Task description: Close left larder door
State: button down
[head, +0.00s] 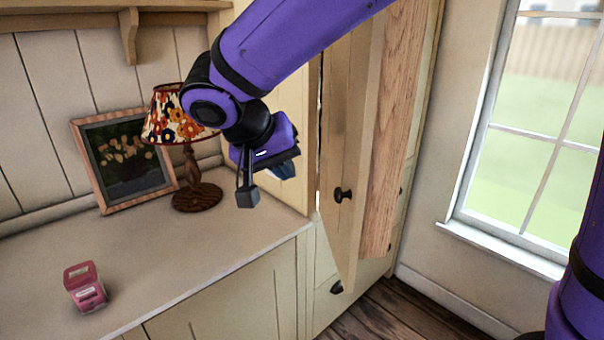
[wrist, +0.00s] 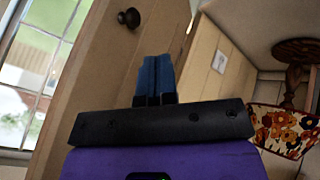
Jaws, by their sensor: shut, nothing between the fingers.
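The left larder door (head: 346,130) stands open, jutting out from the tall cream larder. Its cream face carries a dark round knob (head: 341,195), and a bare wood-grain side shows to the right. My gripper (head: 283,168) is to the left of the door, above the counter's right end, with its fingers shut and empty. In the wrist view the blue fingers (wrist: 155,78) point along a cream panel (wrist: 105,70) with a dark knob (wrist: 129,17). I cannot tell whether the fingertips touch the panel.
On the counter (head: 190,265) stand a lamp with a floral shade (head: 180,118), a framed picture (head: 125,160) and a small pink object (head: 84,287). A wooden shelf (head: 95,18) is above. A window (head: 530,130) is at right, with dark floor (head: 400,312) below.

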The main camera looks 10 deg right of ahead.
jog(key=w+d+f, duration=0.2)
jog(key=d+f, duration=0.5)
jog(key=d, duration=0.1)
jog(key=shift+w+d, duration=0.25)
